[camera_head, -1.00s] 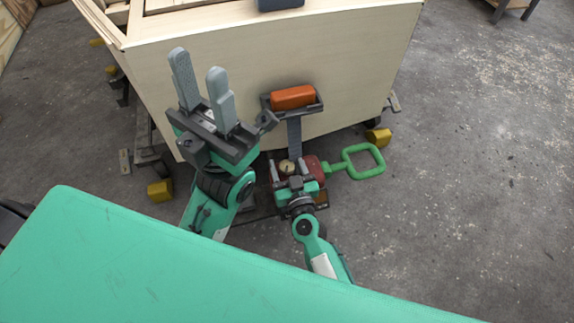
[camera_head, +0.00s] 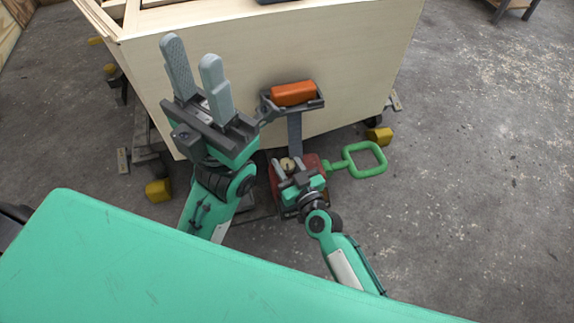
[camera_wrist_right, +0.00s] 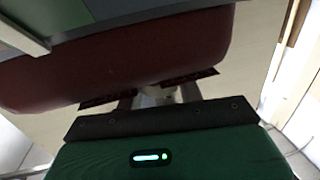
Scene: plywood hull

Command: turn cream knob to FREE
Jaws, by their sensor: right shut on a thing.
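The cream knob (camera_head: 288,164) is on top of the dark red housing (camera_head: 312,165), low in front of the plywood hull. My right gripper (camera_head: 287,168) is at the knob, with one finger on each side of it, shut on it. The knob's markings are too small to read. My left gripper (camera_head: 195,75) is raised to the left, fingers apart, open and empty.
A green loop handle (camera_head: 362,160) sticks out to the right of the housing. An orange block (camera_head: 293,94) sits in a grey holder above it, against the plywood hull (camera_head: 350,60). Yellow blocks (camera_head: 158,190) stand on the floor.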

